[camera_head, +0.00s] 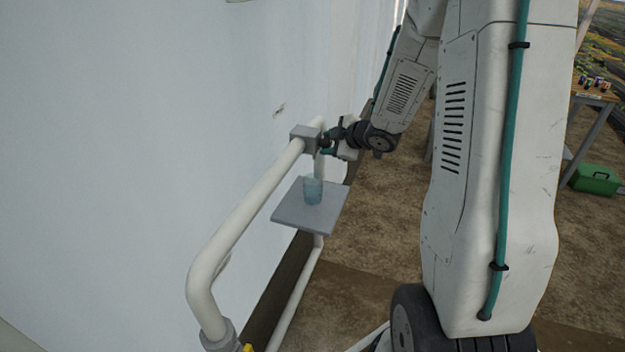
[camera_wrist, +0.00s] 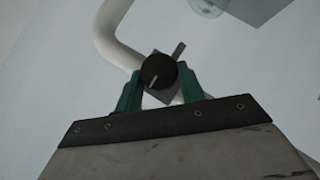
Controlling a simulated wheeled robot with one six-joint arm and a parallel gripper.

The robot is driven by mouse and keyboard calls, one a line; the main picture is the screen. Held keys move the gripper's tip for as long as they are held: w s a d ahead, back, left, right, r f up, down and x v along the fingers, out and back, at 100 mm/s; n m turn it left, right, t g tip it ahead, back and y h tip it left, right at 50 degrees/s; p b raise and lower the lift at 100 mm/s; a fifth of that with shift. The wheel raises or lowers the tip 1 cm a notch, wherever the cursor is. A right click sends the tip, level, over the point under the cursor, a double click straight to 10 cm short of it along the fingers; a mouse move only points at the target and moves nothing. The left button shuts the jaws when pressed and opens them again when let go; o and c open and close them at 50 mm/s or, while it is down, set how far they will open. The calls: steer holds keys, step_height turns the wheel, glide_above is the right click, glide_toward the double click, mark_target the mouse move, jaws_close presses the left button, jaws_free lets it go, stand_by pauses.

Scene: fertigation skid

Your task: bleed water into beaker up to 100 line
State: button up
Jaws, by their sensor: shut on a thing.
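The beaker (camera_head: 313,190) is clear and bluish and stands upright on a small grey shelf (camera_head: 287,212) below the pipe. Its water level and marks are too small to read. Part of the beaker also shows at the top of the wrist view (camera_wrist: 207,5). My gripper (camera_head: 328,142) is at the grey valve block (camera_head: 304,138) on the white pipe, above the beaker. In the wrist view, my gripper's green fingers (camera_wrist: 160,88) are shut on a round black knob (camera_wrist: 158,71) with a pale line slanting across its face.
The white pipe (camera_head: 245,215) runs along the pale wall and bends down in front. A table (camera_head: 597,97) with small items and a green box (camera_head: 595,179) stand far right. Bare ground lies right of the shelf.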

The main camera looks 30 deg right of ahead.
steer(key=o, duration=1)
steer(key=shift+s+d, duration=0.1)
steer(key=v, duration=0.7)
steer(key=shift+s+r, duration=0.2)
steer(key=shift+s, duration=0.1)
